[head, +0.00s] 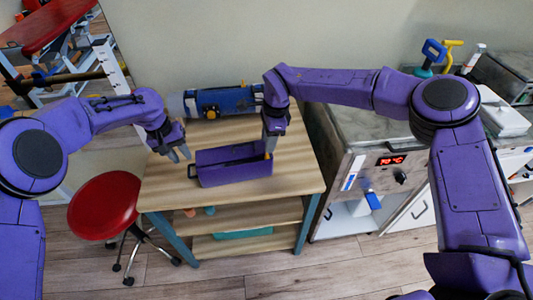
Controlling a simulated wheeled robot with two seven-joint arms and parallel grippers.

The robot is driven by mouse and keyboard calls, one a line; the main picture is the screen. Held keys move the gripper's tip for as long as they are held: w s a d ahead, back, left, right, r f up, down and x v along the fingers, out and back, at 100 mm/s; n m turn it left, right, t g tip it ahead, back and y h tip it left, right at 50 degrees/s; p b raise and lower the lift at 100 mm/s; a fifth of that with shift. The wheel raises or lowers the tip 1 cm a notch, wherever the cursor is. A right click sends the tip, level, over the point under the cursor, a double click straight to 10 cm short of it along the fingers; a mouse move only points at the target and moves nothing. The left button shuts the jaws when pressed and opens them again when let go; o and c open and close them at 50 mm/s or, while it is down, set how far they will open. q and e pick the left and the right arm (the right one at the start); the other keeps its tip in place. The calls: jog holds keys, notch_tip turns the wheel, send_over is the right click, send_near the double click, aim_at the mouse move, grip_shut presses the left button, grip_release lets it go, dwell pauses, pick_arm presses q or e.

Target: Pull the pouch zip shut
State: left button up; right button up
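The purple pouch (236,174) lies on the wooden table, long side across the picture, with a dark loop (191,171) at its left end. A small orange-yellow piece (267,156) shows at its right end, beneath my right gripper; I cannot tell for sure that it is the zip pull. My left gripper (180,156) points down just behind and left of the pouch, its fingers apart with nothing seen between them. My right gripper (270,146) points down over the pouch's right end. Its fingertips are too small and overlapped to read. The zip line is not clear.
The table (300,170) has bare wood at the front and right of the pouch. A blue and grey cylinder (222,101) lies at its back edge. A red stool (104,205) stands left, and a metal unit with a red display (391,161) stands right.

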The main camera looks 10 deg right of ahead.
aim_at(268, 156)
jog(key=shift+f, duration=2.15)
grip_shut()
pick_arm(q)
jog(key=shift+a+x, duration=0.25)
jog(key=shift+x, duration=0.95)
jog(key=shift+a+x, duration=0.25)
jog(key=shift+x, duration=1)
jog(key=shift+a+x, duration=0.25)
jog(key=shift+x, duration=0.95)
jog(key=shift+f, duration=0.2)
grip_shut()
